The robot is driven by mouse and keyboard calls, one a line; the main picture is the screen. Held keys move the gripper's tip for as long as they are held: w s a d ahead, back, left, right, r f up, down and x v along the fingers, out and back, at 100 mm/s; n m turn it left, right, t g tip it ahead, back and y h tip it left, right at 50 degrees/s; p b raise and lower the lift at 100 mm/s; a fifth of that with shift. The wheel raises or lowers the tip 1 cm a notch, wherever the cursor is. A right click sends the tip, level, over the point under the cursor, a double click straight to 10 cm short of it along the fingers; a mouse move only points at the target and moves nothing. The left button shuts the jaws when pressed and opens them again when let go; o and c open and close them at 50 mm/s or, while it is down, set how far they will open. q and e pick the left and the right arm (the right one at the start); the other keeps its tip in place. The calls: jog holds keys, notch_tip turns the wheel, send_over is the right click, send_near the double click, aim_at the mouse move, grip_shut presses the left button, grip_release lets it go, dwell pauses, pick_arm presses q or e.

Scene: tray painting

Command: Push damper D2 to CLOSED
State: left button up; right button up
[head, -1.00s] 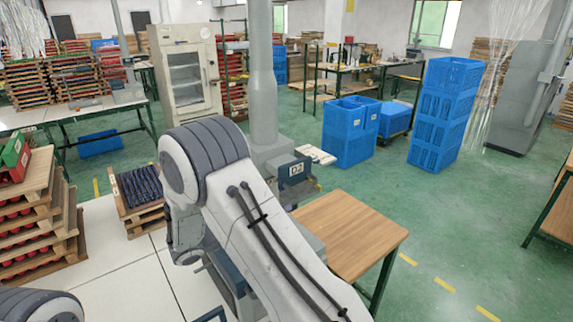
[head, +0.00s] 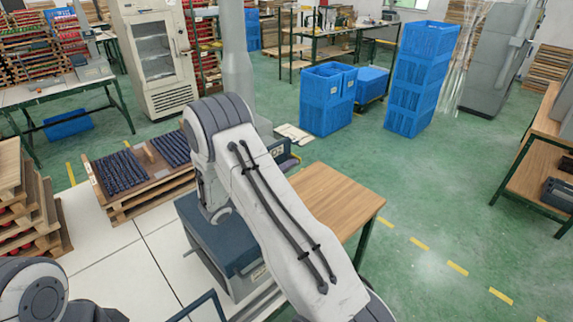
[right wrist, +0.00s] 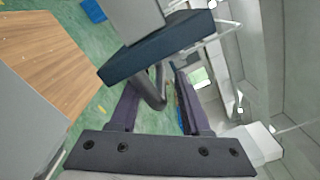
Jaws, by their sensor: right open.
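The plate marked for damper D2 (head: 279,151) shows at the foot of the grey duct in the head view, partly hidden behind my right arm. Its lever and setting cannot be made out there. In the right wrist view my right gripper (right wrist: 158,108) is open, with its two dark fingers apart. A dark curved bar (right wrist: 155,90) shows between the fingers, below a dark blue block (right wrist: 155,47) on a grey body. I cannot tell whether the fingers touch the bar. My left gripper is out of view.
A wooden table (head: 338,195) stands right of my right arm. A blue-grey box (head: 238,245) lies below the arm. Pallets of dark parts (head: 140,172) are on the left. Stacked blue crates (head: 420,80) stand farther back, with open green floor to the right.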

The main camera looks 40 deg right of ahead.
jog(key=shift+d, duration=0.1)
grip_shut()
jog(key=shift+r, duration=0.15)
dwell(1.3)
